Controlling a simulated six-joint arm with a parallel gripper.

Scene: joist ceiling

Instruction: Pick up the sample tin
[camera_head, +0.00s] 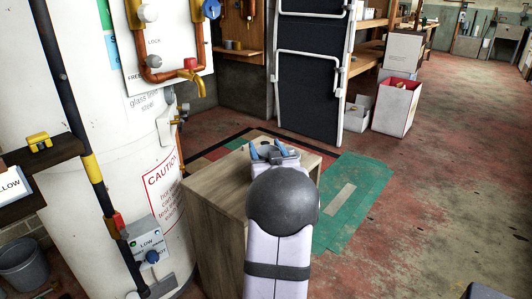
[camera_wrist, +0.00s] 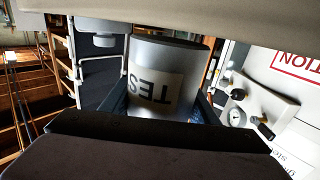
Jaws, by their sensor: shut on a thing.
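The sample tin (camera_wrist: 165,60), a silvery cylinder with a pale label that reads "TES" upside down, fills the middle of the wrist view. My gripper (camera_wrist: 163,104) is shut on it, with one dark blue finger on each side. In the head view my gripper (camera_head: 267,150) shows as two blue fingertips over the top of a wooden cabinet (camera_head: 215,210). My own wrist and arm hide most of the tin there. A pale surface (camera_wrist: 230,12) runs across the wrist view just beyond the tin; I cannot tell whether the tin touches it.
A white tank (camera_head: 110,110) with copper pipes and a yellow tap (camera_head: 198,88) stands left of the cabinet. A dark folding frame (camera_head: 312,80) stands behind. White boxes (camera_head: 395,105) sit on the floor at the back right.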

